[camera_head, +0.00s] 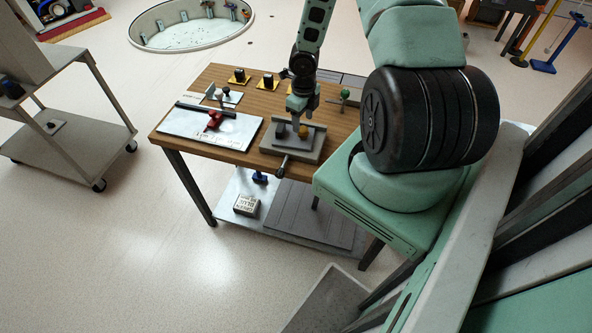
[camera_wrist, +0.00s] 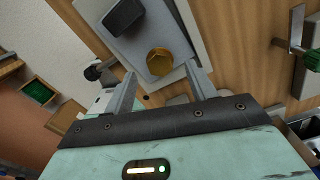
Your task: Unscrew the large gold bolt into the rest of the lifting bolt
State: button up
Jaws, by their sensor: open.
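The large gold bolt (camera_wrist: 159,61) has a hexagonal head and sits on a grey fixture (camera_wrist: 188,38) in the wrist view, just beyond my fingertips. In the head view the gold bolt (camera_head: 303,131) shows small on the grey fixture (camera_head: 300,152) on the wooden table. My gripper (camera_wrist: 160,82) is open and empty, its two fingers spread to either side below the bolt head. In the head view my gripper (camera_head: 298,112) hangs over the fixture. I cannot tell which part is the rest of the lifting bolt.
A dark block (camera_wrist: 124,16) stands beside the bolt on the fixture. A black-knobbed handle (camera_head: 283,164) sticks out at the fixture's front. A white board (camera_head: 190,130) with a red item (camera_head: 214,120) lies to the left. A green-topped post (camera_head: 344,95) stands to the right.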

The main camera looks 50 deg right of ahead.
aim_at(303, 129)
notch_tip(303, 129, up, 14)
jog(key=p, duration=0.1)
jog(key=shift+f, duration=0.25)
jog(key=shift+r+p, duration=0.1)
jog(key=shift+p, duration=0.2)
notch_tip(303, 129, down, 17)
jog(key=m+b, duration=0.9)
jog(key=m, duration=0.2)
jog(key=shift+s+b, duration=0.15)
jog(key=shift+b, duration=0.25)
